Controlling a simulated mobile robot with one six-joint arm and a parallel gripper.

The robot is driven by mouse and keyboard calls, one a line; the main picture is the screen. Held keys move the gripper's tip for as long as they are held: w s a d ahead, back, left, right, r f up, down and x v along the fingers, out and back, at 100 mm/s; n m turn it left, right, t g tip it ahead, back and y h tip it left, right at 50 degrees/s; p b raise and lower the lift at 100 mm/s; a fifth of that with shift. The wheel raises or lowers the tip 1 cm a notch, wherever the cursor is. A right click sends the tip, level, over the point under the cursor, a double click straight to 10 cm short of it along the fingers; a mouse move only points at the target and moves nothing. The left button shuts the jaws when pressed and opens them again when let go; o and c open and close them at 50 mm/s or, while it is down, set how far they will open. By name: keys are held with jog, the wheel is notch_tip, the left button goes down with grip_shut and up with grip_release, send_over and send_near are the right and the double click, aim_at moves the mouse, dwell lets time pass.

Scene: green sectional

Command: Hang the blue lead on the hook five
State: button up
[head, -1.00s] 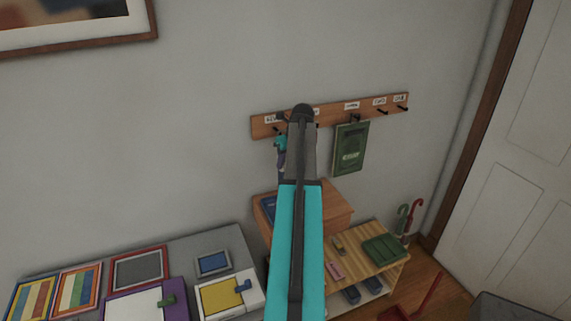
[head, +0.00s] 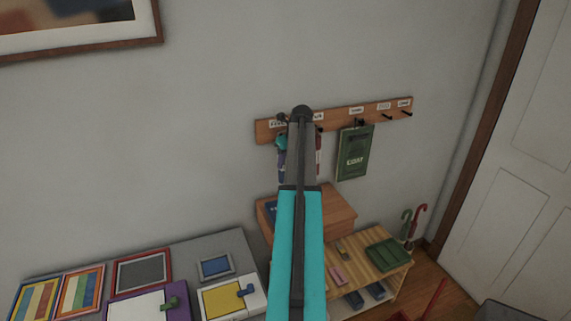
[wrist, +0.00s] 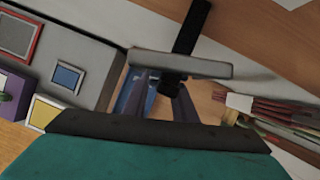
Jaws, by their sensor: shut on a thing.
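The wooden hook rail (head: 335,119) is on the wall, with a white label above each hook. Hook five (head: 407,113) is the far-right peg and is bare. My arm covers the rail's left part and most of my gripper in the head view. Bluish-purple straps, seemingly the blue lead (head: 281,167), hang beside my arm below the rail. In the wrist view my gripper (wrist: 172,88) is shut, with bluish-purple straps (wrist: 140,92) hanging at its dark fingertips. The grip point is partly hidden, and the lead's lower end is out of sight.
A green bag (head: 354,153) hangs from the middle hook. The hook beside hook five is bare. Something red (head: 318,143) shows just right of my arm. Below stand a wooden box (head: 335,209) and a slatted bench (head: 366,252) with small items. Wall right of the rail is clear.

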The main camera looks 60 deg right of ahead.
jog(key=shift+w+d+f, duration=0.45)
jog(key=shift+w+f, duration=0.15)
jog(key=shift+f, duration=0.1)
dwell(0.6)
jog(key=o, duration=0.9)
jog(key=shift+o, duration=0.2)
jog(key=b+v, duration=0.5)
jog(key=v, duration=0.9)
jog(key=shift+f, duration=0.1)
